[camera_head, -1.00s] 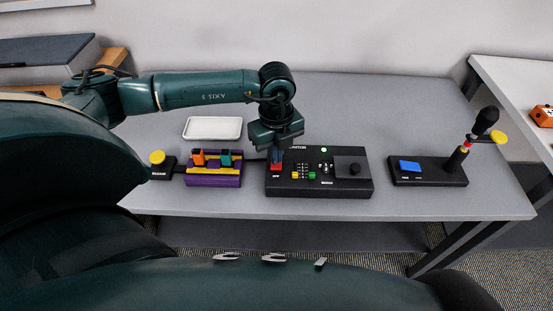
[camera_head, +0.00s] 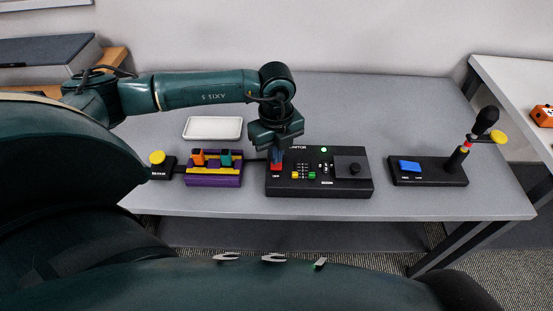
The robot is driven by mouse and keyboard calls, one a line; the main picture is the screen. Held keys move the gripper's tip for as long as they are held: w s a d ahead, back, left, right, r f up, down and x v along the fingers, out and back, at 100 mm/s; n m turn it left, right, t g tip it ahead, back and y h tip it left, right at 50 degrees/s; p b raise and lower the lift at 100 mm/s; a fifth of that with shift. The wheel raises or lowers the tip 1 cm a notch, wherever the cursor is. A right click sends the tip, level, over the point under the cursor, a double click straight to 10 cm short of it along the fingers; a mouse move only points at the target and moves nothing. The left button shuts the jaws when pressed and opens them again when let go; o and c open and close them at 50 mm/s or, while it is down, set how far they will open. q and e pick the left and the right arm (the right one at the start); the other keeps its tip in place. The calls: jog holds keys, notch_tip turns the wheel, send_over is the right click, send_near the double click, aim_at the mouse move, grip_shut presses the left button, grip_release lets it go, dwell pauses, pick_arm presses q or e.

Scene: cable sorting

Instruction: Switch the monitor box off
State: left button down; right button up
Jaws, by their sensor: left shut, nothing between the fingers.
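The black monitor box (camera_head: 318,187) lies on the grey table, right of the middle. A green light (camera_head: 324,150) shows at its top edge. A red switch (camera_head: 276,166) is at its left side, and my left gripper (camera_head: 277,155) is directly over it, pointing down. The gripper is shut with nothing in it. Its fingertips are at or just above the red switch; I cannot tell whether they touch. The gripper hides the box's upper left corner and part of its lettering. My right gripper is not in view.
Left of the box are a purple holder (camera_head: 213,182) with orange and teal plugs and a yellow button (camera_head: 157,157) on a black base. A white tray (camera_head: 213,128) lies behind. To the right is a black base (camera_head: 428,178) with a blue switch and an upright stick.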

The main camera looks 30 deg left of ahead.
pick_arm(q)
jog(key=shift+f+b, duration=0.8)
jog(key=shift+f, duration=0.25)
dwell(0.4)
jog(key=shift+r+p, duration=2.65)
jog(key=shift+r, duration=0.95)
jog(key=shift+f, duration=0.1)
